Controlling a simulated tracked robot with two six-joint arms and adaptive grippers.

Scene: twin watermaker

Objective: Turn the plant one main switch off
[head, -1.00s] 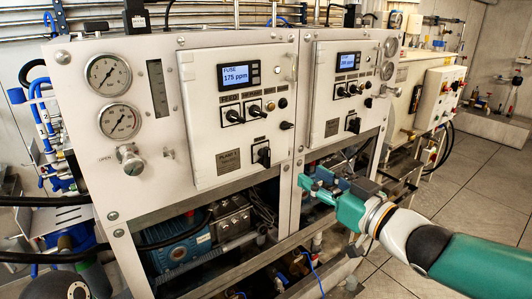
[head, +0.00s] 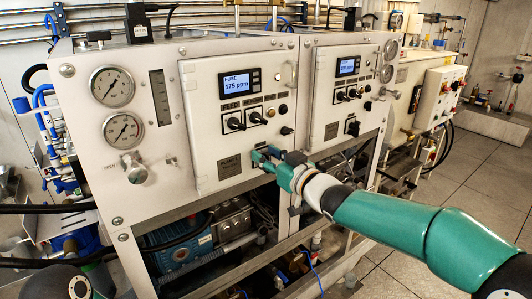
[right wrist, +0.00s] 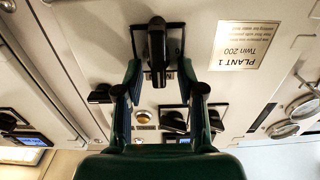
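The plant one main switch is a black rotary handle (right wrist: 157,45) on a dark square plate, beside the label "PLANT 1 Twin 200" (right wrist: 238,46) in the right wrist view, which is upside down. The handle lies along the picture's vertical. My right gripper (right wrist: 160,70) is open, one finger on each side of the handle, with gaps visible. In the head view my right gripper (head: 262,154) is at the lower right of the plant one panel (head: 205,150) and hides the switch. My left gripper is not in view.
Selector switches (head: 235,123) and a lit display reading 175 ppm (head: 238,80) sit above on the same panel. The plant two panel (head: 325,110), with its own black main switch (head: 352,128), is to the right. Gauges (head: 112,87) are at the left.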

